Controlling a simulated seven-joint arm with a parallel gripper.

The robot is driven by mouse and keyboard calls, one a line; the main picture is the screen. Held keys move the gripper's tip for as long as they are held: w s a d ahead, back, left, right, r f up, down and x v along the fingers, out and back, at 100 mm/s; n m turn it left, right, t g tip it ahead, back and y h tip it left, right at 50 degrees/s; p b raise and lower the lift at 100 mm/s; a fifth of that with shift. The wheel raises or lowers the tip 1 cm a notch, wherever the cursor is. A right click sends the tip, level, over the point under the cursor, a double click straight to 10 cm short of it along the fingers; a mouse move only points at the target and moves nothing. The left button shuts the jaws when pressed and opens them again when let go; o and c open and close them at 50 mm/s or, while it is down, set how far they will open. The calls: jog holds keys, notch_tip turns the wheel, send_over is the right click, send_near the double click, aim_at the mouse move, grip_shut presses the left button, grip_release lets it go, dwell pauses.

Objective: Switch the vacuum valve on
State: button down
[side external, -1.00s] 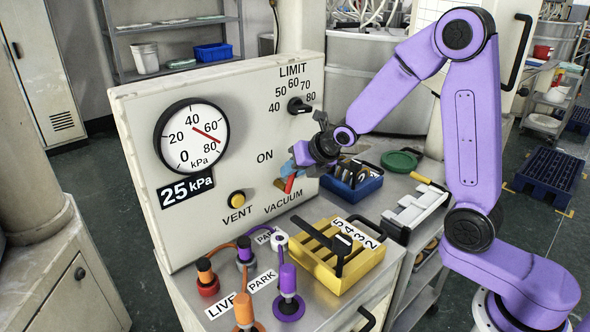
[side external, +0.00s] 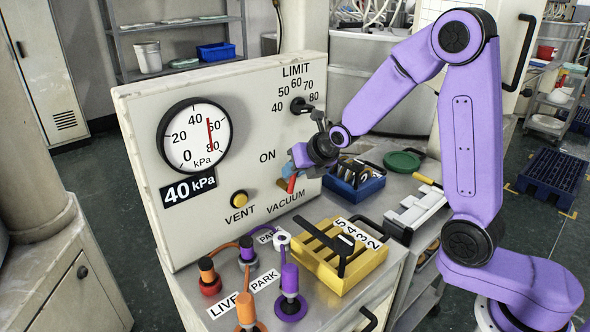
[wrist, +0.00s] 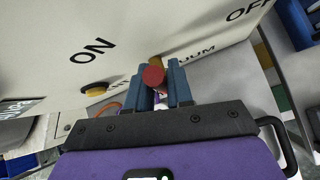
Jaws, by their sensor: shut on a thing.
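The vacuum valve has a red-tipped lever (side external: 291,185) low on the cream panel (side external: 250,110), between the ON label (side external: 267,157) and the VACUUM label (side external: 286,201). In the wrist view the round red lever end (wrist: 153,76) shows at the blue fingers. My gripper (side external: 293,167) is shut on the lever; its fingers also show in the wrist view (wrist: 164,82). The fingers and wrist hide much of the valve body, so its exact angle is hard to tell. The display (side external: 188,189) reads 40 kPa below the round gauge (side external: 180,145).
A yellow vent button (side external: 239,198) and a black LIMIT knob (side external: 299,105) are on the same panel. Below stand a yellow rack (side external: 345,283), a blue bin (side external: 352,193) and several orange and purple hose plugs (side external: 289,305).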

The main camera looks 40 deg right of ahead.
jog(key=c, duration=1.1)
grip_release()
jog(key=v, duration=1.7)
jog(key=shift+r, duration=0.2)
jog(key=shift+s+d, duration=0.1)
jog(key=shift+s, duration=0.05)
jog(key=shift+c, duration=0.3)
